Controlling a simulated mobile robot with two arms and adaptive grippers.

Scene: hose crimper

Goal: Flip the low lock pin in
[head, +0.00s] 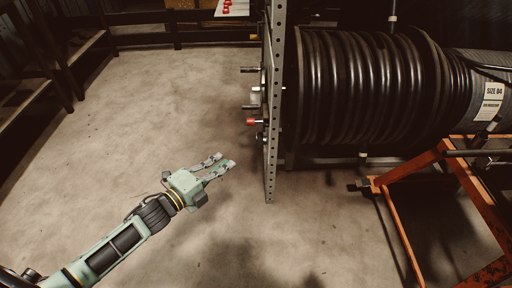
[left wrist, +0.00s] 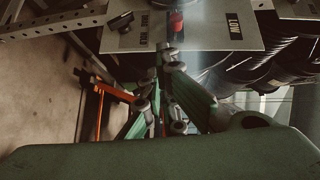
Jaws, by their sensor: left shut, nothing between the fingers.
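The low lock pin seems to be the red-ended pin (left wrist: 176,22) on the grey panel (left wrist: 205,38), beside the plate reading LOW (left wrist: 234,26) in the left wrist view. In the head view a red-tipped pin (head: 251,122) sticks out to the left from the upright perforated frame (head: 271,150). My left gripper (head: 222,161) is shut and empty, below and left of that pin in the head view. In the left wrist view its fingers (left wrist: 164,62) show just below the red end; I cannot tell whether they touch it. My right gripper is out of view.
Other metal pins (head: 250,70) stick out from the frame above the red one. A large black hose reel (head: 365,85) lies behind the frame. An orange stand (head: 400,215) is at the right. The concrete floor (head: 150,110) at the left is clear.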

